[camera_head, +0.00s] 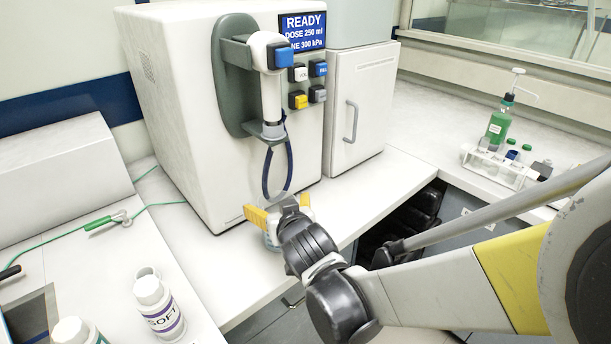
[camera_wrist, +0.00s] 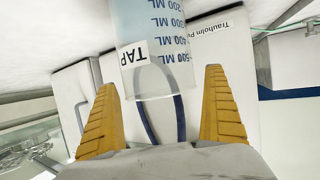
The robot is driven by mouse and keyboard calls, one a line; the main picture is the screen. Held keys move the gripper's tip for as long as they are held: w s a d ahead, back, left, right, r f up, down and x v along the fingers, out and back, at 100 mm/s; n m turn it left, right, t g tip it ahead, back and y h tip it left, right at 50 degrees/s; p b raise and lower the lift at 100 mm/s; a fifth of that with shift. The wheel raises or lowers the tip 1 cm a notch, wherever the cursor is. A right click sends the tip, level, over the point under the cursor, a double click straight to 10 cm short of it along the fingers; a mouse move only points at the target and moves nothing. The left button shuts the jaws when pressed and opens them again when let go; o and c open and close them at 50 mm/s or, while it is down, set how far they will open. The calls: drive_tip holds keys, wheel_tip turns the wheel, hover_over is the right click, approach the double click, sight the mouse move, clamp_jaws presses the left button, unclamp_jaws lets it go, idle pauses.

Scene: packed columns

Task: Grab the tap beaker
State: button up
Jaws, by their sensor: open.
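The tap beaker (camera_wrist: 150,55) is clear, with blue volume marks and a white label reading TAP. It shows upside down in the wrist view, its rim toward the picture's middle. In the head view the beaker (camera_head: 271,241) stands on the counter below the dispenser, mostly hidden behind my gripper. My gripper (camera_head: 280,208) is open, its yellow fingers spread to either side of the beaker. In the wrist view my gripper (camera_wrist: 160,80) shows gaps between each finger and the beaker wall. I cannot tell how deep the beaker sits between the fingers.
The white dispenser (camera_head: 185,100) stands behind, with a dark blue hose loop (camera_head: 267,172) hanging above the beaker. A white bottle (camera_head: 158,305) stands at front left. A green bottle (camera_head: 498,124) and a tube rack (camera_head: 500,165) stand at the right. The counter's front edge is close.

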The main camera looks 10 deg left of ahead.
drive_tip(key=c, duration=1.4)
drive_tip(key=shift+c, duration=0.2)
drive_tip(key=shift+r, duration=0.1)
